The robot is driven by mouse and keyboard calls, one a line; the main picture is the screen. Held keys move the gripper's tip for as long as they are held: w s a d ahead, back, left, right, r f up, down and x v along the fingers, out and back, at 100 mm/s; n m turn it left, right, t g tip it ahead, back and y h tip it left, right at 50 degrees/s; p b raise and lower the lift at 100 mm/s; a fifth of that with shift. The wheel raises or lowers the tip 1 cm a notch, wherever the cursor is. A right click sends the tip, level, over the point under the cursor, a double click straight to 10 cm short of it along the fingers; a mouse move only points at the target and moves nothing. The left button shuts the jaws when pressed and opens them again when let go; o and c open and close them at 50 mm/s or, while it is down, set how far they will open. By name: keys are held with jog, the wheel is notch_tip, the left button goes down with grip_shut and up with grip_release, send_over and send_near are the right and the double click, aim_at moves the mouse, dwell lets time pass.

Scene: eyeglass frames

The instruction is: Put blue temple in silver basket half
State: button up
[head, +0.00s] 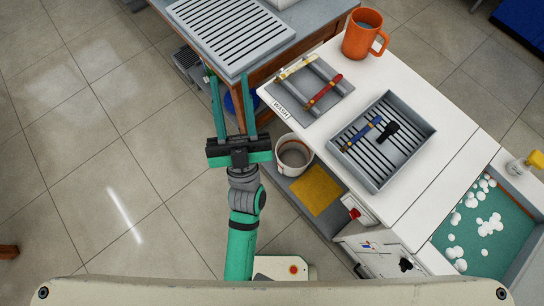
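A blue temple (361,133) lies in the slatted grey-silver basket (425,125) on the white counter, left of a black piece (387,131). I cannot clearly tell where one basket half ends and the other begins. My gripper (229,78) is left of the counter. Its two long green fingers are spread wide apart with nothing visible held between them. It is well away from the blue temple. A gold temple (297,67) and a red temple (324,91) lie across a grey ridged tray (338,105) by the WASH label.
An orange mug (365,34) stands at the counter's back. A grey slatted rack (230,35) sits on the table behind my fingers. A bucket (294,155) and yellow cloth (316,190) are below the counter. A foamy basin (480,235) is at right. Bare floor lies left.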

jog(key=s+d+f+g+h, duration=0.1)
jog(key=s+f+g, duration=0.3)
jog(key=f, duration=0.5)
jog(key=s+d+f+g+h, duration=0.1)
jog(key=s+d+f+g, duration=0.3)
jog(key=s+f, duration=0.4)
jog(key=s+d+f+g+h, duration=0.1)
jog(key=s+f+g, duration=0.4)
jog(key=f, duration=0.6)
jog(key=shift+s+d+f+m, duration=0.35)
jog(key=shift+s+d, duration=0.4)
jog(key=shift+s, duration=0.3)
